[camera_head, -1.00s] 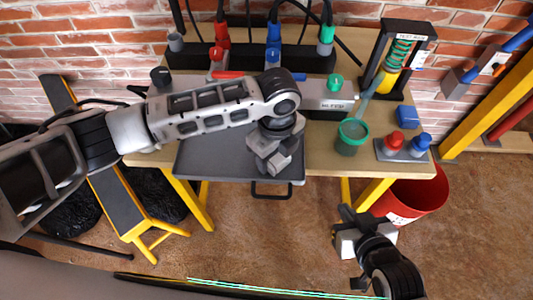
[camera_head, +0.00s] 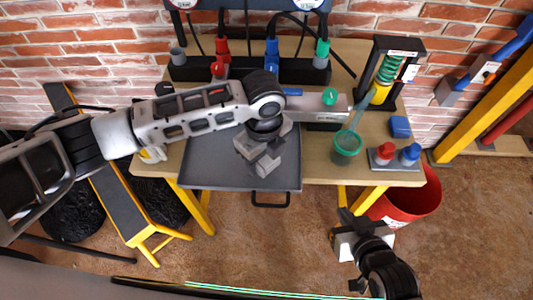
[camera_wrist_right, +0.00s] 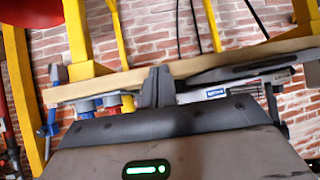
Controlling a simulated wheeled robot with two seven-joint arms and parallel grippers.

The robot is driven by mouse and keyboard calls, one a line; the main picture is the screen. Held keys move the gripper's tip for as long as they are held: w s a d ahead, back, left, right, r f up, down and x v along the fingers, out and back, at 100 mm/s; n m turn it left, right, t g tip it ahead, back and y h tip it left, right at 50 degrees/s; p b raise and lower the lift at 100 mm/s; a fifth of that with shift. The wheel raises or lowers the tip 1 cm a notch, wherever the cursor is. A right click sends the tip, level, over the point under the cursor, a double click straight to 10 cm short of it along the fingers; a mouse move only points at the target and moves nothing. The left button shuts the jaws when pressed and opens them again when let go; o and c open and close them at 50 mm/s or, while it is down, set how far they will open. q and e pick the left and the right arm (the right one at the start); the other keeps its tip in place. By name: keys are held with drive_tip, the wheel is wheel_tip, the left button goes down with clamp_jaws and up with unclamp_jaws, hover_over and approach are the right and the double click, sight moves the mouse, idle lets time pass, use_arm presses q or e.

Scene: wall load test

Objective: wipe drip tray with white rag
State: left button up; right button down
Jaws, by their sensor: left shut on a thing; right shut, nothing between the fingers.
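The drip tray (camera_head: 215,172) is a dark grey, flat tray with a black handle at its front, jutting from the front of the workbench. My left gripper (camera_head: 264,162) is low over the tray's right half, pointing down. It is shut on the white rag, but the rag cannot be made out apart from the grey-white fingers. Whether it touches the tray cannot be told. My right gripper (camera_head: 350,222) is shut and empty, in front of the bench near the red bucket. Its dark fingers also show in the right wrist view (camera_wrist_right: 157,88).
The workbench (camera_head: 320,170) carries a green cup (camera_head: 347,147), red and blue knobs on a block (camera_head: 397,158), a blue block (camera_head: 400,126) and a spring stand (camera_head: 390,75). A red bucket (camera_head: 415,200) stands below right. A yellow-framed bench (camera_head: 110,190) is at left.

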use_arm(q)
wheel_tip(320, 180, up, 2)
drive_tip(key=shift+r+p, duration=0.1)
drive_tip(key=shift+p, duration=0.6)
drive_tip(key=shift+r, duration=1)
drive_tip(key=shift+a, duration=0.1)
